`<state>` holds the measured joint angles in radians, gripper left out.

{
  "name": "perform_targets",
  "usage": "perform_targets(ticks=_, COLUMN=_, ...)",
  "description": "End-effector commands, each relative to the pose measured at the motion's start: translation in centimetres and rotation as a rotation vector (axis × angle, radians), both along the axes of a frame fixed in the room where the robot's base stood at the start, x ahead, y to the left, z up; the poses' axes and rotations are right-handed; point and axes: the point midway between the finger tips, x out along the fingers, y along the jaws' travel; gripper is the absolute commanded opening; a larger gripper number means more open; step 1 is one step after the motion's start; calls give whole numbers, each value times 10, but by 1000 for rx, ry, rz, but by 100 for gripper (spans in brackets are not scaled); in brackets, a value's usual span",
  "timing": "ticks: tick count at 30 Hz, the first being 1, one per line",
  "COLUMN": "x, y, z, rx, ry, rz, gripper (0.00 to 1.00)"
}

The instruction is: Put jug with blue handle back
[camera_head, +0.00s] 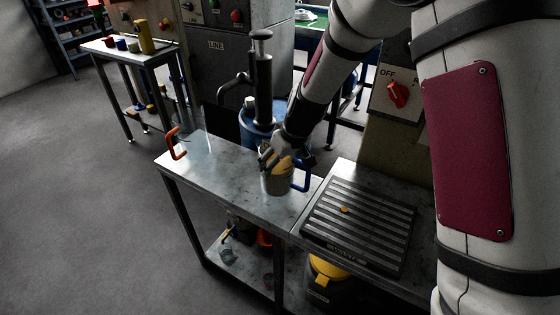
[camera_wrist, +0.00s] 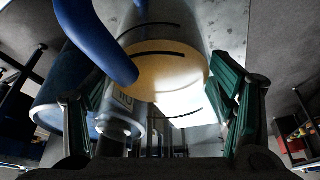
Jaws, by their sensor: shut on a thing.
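The jug with the blue handle (camera_head: 277,184) is a grey metal vessel over the steel table. Its blue handle (camera_head: 303,175) sticks out to the right. My gripper (camera_head: 277,160) is shut on the jug near its top and hides part of it. In the wrist view, the blue handle (camera_wrist: 96,38) is at upper left, and a cream-yellow round face (camera_wrist: 165,68) of the jug lies between my green fingers. I cannot tell whether the jug's base touches the table. A red handle (camera_head: 175,146) shows at the table's left end; its body is hard to make out.
The steel table (camera_head: 220,170) is mostly bare left of the jug. A ribbed grey plate (camera_head: 365,220) with a small yellow spot lies to the right. A blue drum with a hand pump (camera_head: 263,90) stands behind the table. A side table (camera_head: 110,50) with small coloured objects is far left.

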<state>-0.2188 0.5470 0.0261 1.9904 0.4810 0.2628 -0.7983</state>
Motion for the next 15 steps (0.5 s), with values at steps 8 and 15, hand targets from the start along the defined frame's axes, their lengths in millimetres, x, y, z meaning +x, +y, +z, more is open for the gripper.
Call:
perform_targets(ticks=8, x=1, y=0, z=-1, rx=0, ry=-5, rz=0, gripper=17)
perform_targets(ticks=15, x=0, y=0, z=-2, rx=0, ry=-1, rz=0, gripper=96)
